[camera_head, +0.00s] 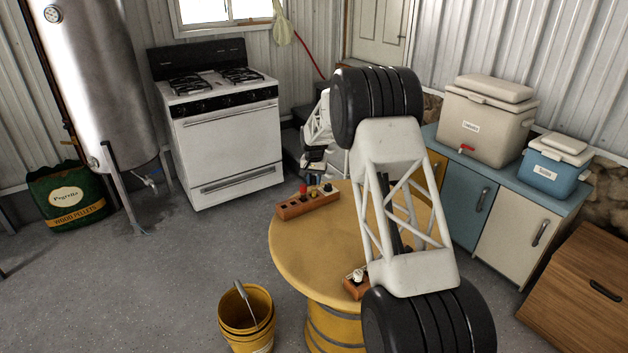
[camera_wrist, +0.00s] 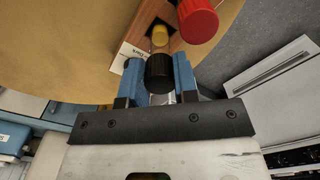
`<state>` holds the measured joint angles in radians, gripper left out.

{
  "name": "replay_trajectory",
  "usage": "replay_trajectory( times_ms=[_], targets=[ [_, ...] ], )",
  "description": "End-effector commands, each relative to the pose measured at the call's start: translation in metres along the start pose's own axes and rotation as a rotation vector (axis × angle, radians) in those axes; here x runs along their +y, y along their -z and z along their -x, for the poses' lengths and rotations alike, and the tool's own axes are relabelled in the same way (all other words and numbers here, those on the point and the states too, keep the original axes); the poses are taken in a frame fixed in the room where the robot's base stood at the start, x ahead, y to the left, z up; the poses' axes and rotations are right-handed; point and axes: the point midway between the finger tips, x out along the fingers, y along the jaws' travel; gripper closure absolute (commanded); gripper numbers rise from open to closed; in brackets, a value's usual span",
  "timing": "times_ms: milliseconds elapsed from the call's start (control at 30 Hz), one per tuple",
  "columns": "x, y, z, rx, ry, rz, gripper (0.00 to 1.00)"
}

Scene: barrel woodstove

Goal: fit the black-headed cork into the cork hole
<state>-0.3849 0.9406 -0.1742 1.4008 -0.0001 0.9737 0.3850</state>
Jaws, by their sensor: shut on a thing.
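My gripper (camera_wrist: 158,82) has blue fingers, shut on the black-headed cork (camera_wrist: 159,72). The black head shows between the fingertips in the wrist view; its lower part is hidden. A red-headed cork (camera_wrist: 198,20) is just beyond it to the right and a yellow-headed cork (camera_wrist: 159,36) is directly beyond it. The wooden cork block (camera_head: 307,205) lies at the far left of the round table, with my gripper (camera_head: 313,181) at its far end. Dark square openings show on the block's top. I cannot tell whether the held cork is clear of the block.
The round yellow table (camera_head: 300,255) has free room in front of the block. A smaller wooden block (camera_head: 354,287) with a white piece is at the near edge, partly hidden by my arm. A yellow bucket (camera_head: 245,320) stands on the floor; a white stove (camera_head: 225,140) is behind.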

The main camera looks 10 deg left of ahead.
Motion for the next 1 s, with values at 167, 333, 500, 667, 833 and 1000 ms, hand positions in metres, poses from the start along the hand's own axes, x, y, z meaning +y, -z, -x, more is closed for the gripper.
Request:
replay_trajectory(
  times_ms=[167, 333, 500, 667, 833, 1000],
  targets=[
    [0.0, 0.0, -0.001, 0.0, 0.0, 0.0, 1.0],
    [0.0, 0.0, -0.004, -0.001, 0.0, 0.0, 1.0],
    [0.0, 0.0, -0.007, 0.0, 0.0, 0.0, 1.0],
    [0.0, 0.0, -0.01, 0.0, 0.0, 0.0, 1.0],
    [0.0, 0.0, -0.011, 0.0, 0.0, 0.0, 1.0],
    [0.0, 0.0, -0.012, 0.0, 0.0, 0.0, 0.48]
  ],
)
